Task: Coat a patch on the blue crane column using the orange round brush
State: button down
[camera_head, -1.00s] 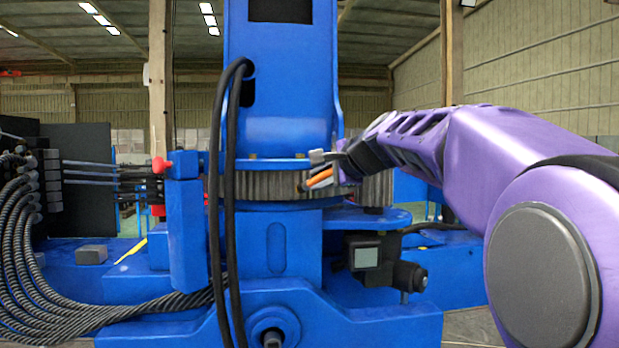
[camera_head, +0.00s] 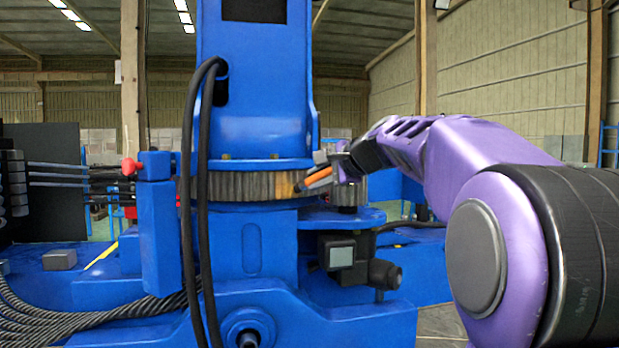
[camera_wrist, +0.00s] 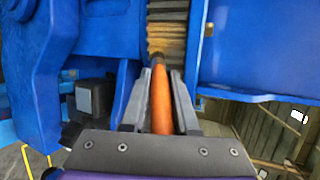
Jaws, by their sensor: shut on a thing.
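The blue crane column (camera_head: 258,110) stands upright left of centre in the head view, above a grey toothed ring (camera_head: 235,187). An orange-tan patch (camera_head: 284,185) shows on the ring's right teeth and in the wrist view (camera_wrist: 167,42). My gripper (camera_head: 335,168) is shut on the orange round brush (camera_head: 319,177), right of the column. In the wrist view, the brush (camera_wrist: 161,100) lies between my fingers (camera_wrist: 155,100), its dark tip pointing at the toothed ring. The tip is at or very near the teeth; I cannot tell if it touches.
Black hoses (camera_head: 198,200) hang down the column's front left. A blue post with a red knob (camera_head: 130,166) stands left. A dark motor-like unit (camera_head: 345,255) sits below my gripper. Dark ribbed cables (camera_head: 90,315) lie at lower left. Open floor shows at lower right.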

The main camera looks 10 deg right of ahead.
jog(key=shift+w+d, duration=0.95)
jog(key=shift+d, duration=1.3)
jog(key=shift+s+a+r, duration=0.9)
jog(key=shift+s+a, duration=1.05)
jog(key=shift+a, duration=3.05)
jog(key=w+d, duration=0.3)
jog(key=d, duration=0.7)
jog(key=shift+w, duration=0.4)
jog(key=shift+a+f, duration=0.1)
jog(key=s+a+b, duration=0.1)
jog(key=s+a, duration=0.3)
jog(key=a, duration=0.6)
